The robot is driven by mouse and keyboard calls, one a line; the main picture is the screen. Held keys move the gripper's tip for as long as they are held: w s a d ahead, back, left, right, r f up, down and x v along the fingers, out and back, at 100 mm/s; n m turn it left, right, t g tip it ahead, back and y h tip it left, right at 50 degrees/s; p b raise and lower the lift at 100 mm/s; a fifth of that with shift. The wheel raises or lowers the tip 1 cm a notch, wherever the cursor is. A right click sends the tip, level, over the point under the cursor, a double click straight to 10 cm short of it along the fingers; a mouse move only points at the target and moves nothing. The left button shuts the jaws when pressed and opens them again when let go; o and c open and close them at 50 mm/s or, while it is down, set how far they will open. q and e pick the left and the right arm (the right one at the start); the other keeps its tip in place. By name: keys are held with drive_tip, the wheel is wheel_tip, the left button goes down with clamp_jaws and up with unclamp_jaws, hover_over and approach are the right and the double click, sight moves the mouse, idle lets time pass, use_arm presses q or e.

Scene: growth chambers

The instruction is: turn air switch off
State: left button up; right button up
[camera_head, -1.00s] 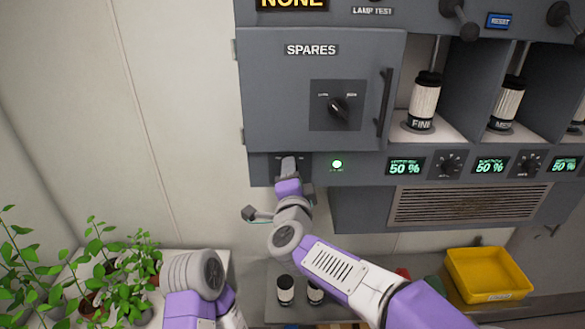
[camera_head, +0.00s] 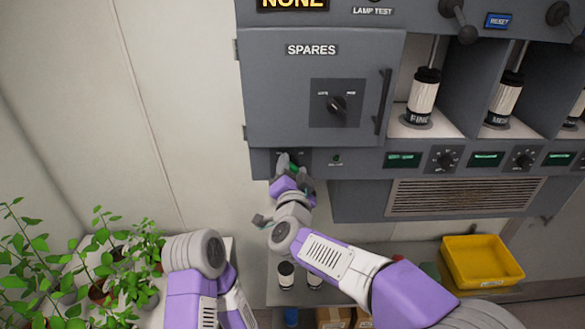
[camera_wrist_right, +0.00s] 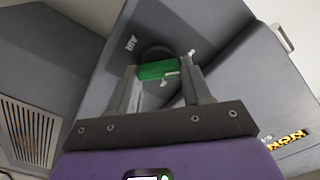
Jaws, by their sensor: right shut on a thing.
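The air switch shows in the right wrist view as a green handle (camera_wrist_right: 158,69) on a dark round base, beside the label "AIR". My right gripper (camera_wrist_right: 161,80) has its two fingers on either side of the green handle and is shut on it. In the head view my right gripper (camera_head: 287,168) is at the lower panel under the SPARES door, tilted, and hides most of the switch. The indicator lamp (camera_head: 337,158) right of the switch is dark. My left arm shows at the lower left, but its gripper is out of view.
The SPARES door (camera_head: 290,95) with its black knob (camera_head: 337,104) is just above my right gripper. Blank green displays (camera_head: 403,160) and dials line the panel to the right. A yellow bin (camera_head: 482,262) and leafy plants (camera_head: 100,255) are below.

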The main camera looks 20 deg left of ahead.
drive_tip(key=o, duration=1)
drive_tip(key=shift+o, duration=0.2)
drive_tip(key=b+v, duration=0.2)
drive_tip(key=v, duration=0.5)
drive_tip(key=shift+s, duration=0.3)
drive_tip(key=shift+d, duration=0.1)
